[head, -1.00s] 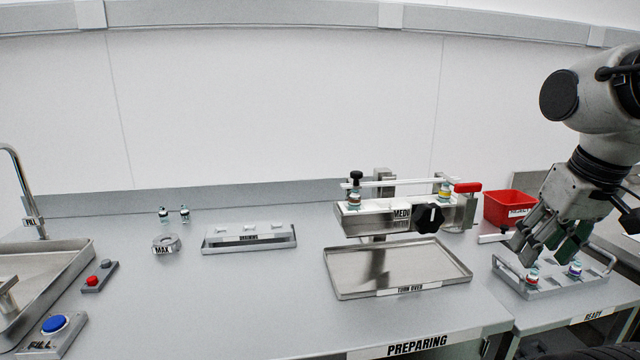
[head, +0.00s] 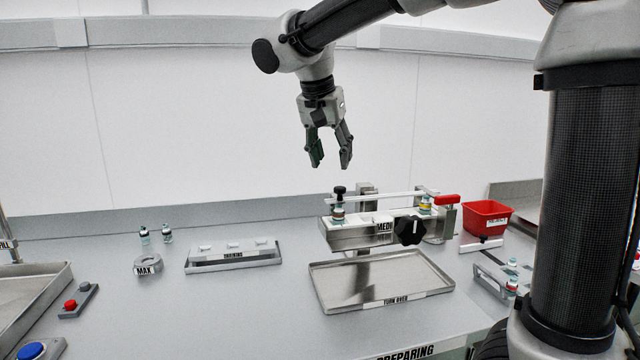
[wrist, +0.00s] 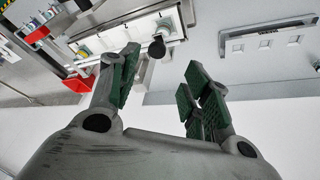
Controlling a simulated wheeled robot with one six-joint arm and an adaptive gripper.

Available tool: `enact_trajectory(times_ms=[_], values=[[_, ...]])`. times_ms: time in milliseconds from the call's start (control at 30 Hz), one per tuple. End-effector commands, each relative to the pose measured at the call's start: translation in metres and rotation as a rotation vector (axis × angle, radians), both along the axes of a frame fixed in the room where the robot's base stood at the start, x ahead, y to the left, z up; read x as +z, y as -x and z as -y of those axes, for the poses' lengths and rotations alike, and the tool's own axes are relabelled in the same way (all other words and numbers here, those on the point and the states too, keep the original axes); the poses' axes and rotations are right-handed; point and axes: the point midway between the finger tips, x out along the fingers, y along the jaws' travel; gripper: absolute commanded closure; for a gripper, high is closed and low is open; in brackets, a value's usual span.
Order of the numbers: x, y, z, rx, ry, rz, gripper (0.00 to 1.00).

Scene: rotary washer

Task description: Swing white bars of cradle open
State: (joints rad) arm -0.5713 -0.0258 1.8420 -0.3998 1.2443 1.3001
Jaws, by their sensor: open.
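The cradle (head: 350,236) stands at the back middle of the bench behind a tray. Its white bar (head: 385,197) lies across the top, over a vial (head: 338,212) at the left end and a vial (head: 425,207) at the right. A black knob (head: 339,190) tops the left end and a red handle (head: 447,199) is at the right end. A large black knob (head: 409,231) is on the front. My gripper (head: 330,164) is open and empty, pointing down above the cradle's left end, apart from it. In the wrist view the cradle (wrist: 130,37) shows beyond my open fingers (wrist: 158,85).
A metal tray (head: 440,284) lies in front of the cradle. A red bin (head: 487,219) is to the right, a slotted rack (head: 232,266) to the left. Two vials (head: 156,236) and a grey ring (head: 148,265) stand further left. Bench space between rack and tray is clear.

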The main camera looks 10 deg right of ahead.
Motion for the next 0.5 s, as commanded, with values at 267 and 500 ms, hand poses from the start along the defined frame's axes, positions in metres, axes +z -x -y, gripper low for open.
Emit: enact_trajectory(times_ms=[267, 500], values=[[-0.011, 0.0, 0.008, -0.166, -0.031, 0.033, 0.52], [-0.05, -0.011, 0.019, -0.165, -0.031, 0.03, 0.52]])
